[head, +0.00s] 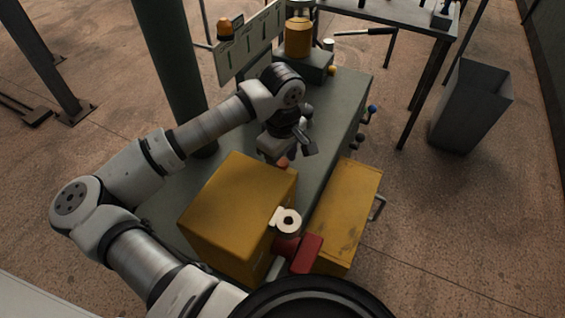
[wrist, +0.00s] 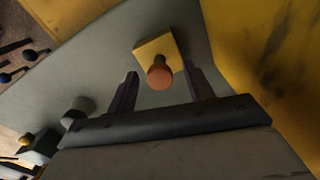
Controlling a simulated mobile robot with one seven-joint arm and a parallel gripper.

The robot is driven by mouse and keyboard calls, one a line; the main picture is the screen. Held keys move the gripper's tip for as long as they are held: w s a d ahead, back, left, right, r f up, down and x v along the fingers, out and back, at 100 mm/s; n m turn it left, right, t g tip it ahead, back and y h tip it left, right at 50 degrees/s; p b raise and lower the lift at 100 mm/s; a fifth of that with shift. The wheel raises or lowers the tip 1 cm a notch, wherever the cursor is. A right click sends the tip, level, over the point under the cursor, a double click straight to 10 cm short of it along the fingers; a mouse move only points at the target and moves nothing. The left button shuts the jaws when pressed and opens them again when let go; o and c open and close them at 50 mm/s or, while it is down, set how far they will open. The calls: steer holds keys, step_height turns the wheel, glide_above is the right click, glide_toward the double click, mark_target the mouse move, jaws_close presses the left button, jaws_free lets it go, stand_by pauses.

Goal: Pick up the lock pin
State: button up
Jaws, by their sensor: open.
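The lock pin appears to be the piece with a round orange head (wrist: 160,77) and a dark shank. It stands at a small yellow square block (wrist: 150,50) on the grey-green bench top. In the wrist view the head lies between my two fingers, near the fingertips, with a gap on either side. My gripper (head: 290,152) is open and empty, low over the bench beside the large yellow box. In the head view only a bit of the orange head (head: 283,162) shows below my gripper. Whether a finger touches the block cannot be told.
The large yellow box (head: 235,205) stands close to my gripper; a second yellow box (head: 347,210) with a side handle is to its right. Dark and blue knobs (head: 371,109) stick out at the bench's right edge. A green post (head: 168,60) rises behind my arm.

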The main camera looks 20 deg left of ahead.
steer(key=shift+f, duration=1.2)
jaws_close()
steer(key=shift+r, duration=0.15)
